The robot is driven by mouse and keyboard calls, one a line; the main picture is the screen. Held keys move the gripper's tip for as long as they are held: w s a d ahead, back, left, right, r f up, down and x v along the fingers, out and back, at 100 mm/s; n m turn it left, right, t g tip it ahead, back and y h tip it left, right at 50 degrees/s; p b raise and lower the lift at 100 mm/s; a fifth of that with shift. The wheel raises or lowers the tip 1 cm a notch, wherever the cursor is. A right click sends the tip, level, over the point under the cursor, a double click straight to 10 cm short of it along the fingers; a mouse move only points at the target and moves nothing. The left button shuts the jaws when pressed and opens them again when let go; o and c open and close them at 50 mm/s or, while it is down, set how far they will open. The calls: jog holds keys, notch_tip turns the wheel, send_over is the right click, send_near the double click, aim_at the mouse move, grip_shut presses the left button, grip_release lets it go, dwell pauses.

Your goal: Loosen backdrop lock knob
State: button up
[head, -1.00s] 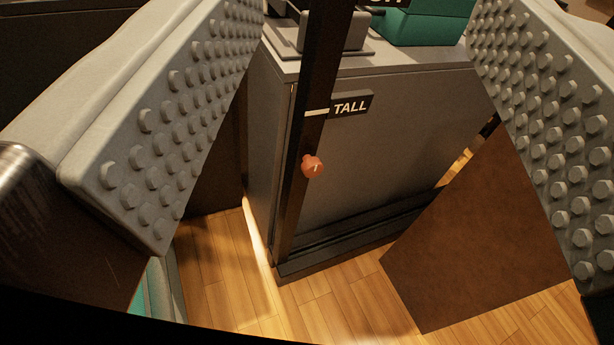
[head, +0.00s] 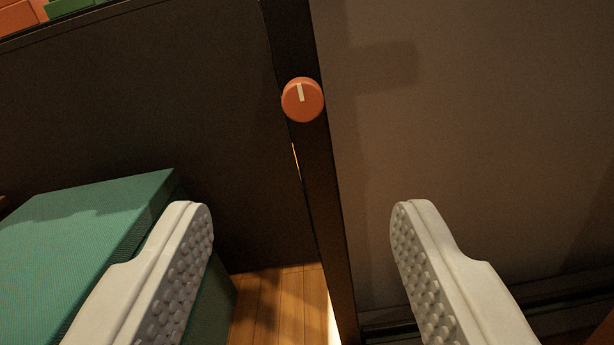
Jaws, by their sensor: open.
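The lock knob (head: 303,100) is a round orange knob with a white pointer line near its top. It sits on a dark upright post (head: 318,190) in the upper middle of the head view. My gripper (head: 302,222) is open, with one pale, studded finger low on the left and the other low on the right. The knob appears above the gap between the fingertips. Neither finger touches it, and nothing is between the fingers but the post behind.
A teal box (head: 85,230) stands at the lower left, behind the left finger. A grey-brown panel (head: 450,130) fills the right side. A dark panel (head: 150,110) lies behind on the left. Wooden floor (head: 280,305) shows at the bottom middle.

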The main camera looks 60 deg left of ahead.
send_near(303, 103)
jog(key=x, duration=0.9)
dwell(0.4)
jog(key=c, duration=1)
